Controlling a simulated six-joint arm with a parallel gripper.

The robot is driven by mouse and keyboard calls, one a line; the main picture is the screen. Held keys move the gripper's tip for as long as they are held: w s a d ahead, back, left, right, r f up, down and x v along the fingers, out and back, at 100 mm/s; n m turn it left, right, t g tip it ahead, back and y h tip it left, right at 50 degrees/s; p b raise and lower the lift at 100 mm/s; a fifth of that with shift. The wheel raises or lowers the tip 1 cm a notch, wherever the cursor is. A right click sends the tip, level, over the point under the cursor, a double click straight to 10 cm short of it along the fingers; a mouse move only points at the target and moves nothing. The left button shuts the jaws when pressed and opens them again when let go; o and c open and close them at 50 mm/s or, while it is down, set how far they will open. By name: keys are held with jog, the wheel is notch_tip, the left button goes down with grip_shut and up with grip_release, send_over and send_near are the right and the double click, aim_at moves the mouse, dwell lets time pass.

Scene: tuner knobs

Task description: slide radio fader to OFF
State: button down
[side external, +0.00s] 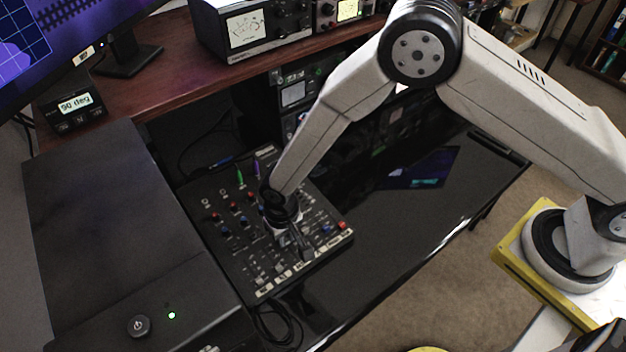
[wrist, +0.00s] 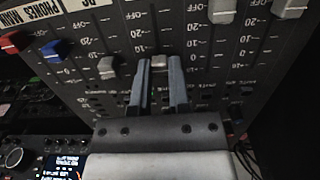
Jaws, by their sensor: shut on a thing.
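The mixer panel (side external: 235,250) lies on the black desk, with labels along its front edge too small to read. In the wrist view the panel (wrist: 200,50) appears upside down, with scales marked 10 and 20 beside the fader slots. My gripper (wrist: 158,70) has its two grey fingers on either side of a light grey fader cap (wrist: 158,61) and is shut on it. The label of this fader is not readable, so I cannot tell by name whether it is the radio fader. In the side view my gripper (side external: 300,246) reaches down onto the front part of the panel.
Other fader caps stand close by, one (wrist: 107,67) to the left and one (wrist: 222,10) higher up to the right. A red knob (wrist: 10,43) and a blue knob (wrist: 55,48) are at the left. A dark box (side external: 100,220) stands left of the panel.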

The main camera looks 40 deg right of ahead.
aim_at(299, 261)
dwell(0.8)
jog(key=shift+s+f, duration=0.15)
jog(key=shift+s, duration=1.1)
jog(key=shift+s+f, duration=0.1)
jog(key=shift+s, duration=1.1)
jog(key=c, duration=0.6)
grip_release()
jog(key=shift+r, duration=0.1)
jog(key=shift+w+r, duration=0.1)
jog(key=shift+r, duration=3.7)
